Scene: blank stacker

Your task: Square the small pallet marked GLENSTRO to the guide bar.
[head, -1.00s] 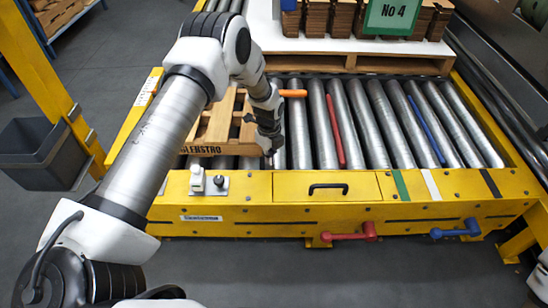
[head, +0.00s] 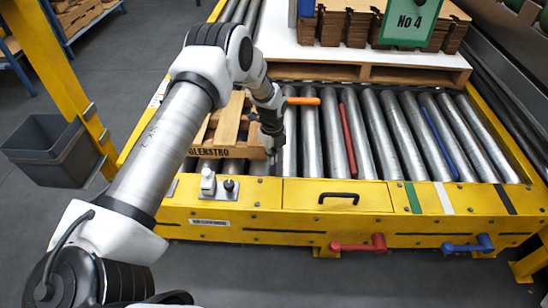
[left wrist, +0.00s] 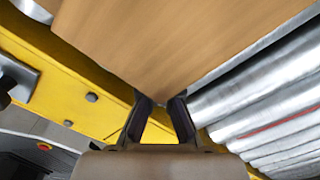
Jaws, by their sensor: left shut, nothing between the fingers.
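The small wooden pallet (head: 230,120) lies at the near left end of the roller bed, partly hidden behind my left arm. The end of its GLENSTRO marking shows on the front board; its slats look turned from the rollers. My left gripper (head: 272,150) is shut and empty, pointing down at the pallet's right front corner. In the left wrist view my gripper (left wrist: 160,104) is at the corner of the pallet's wooden top (left wrist: 185,40); whether it touches is unclear. An orange bar (head: 303,101), a red bar (head: 350,140) and a blue bar (head: 440,142) show; I cannot tell which is the guide bar.
A yellow frame rail (head: 450,197) with a black handle (head: 338,197) edges the rollers in front. A large loaded pallet (head: 390,72) with a green No 4 sign (head: 410,20) stands behind. A grey bin (head: 55,150) hangs left. Rollers right of the gripper are mostly clear.

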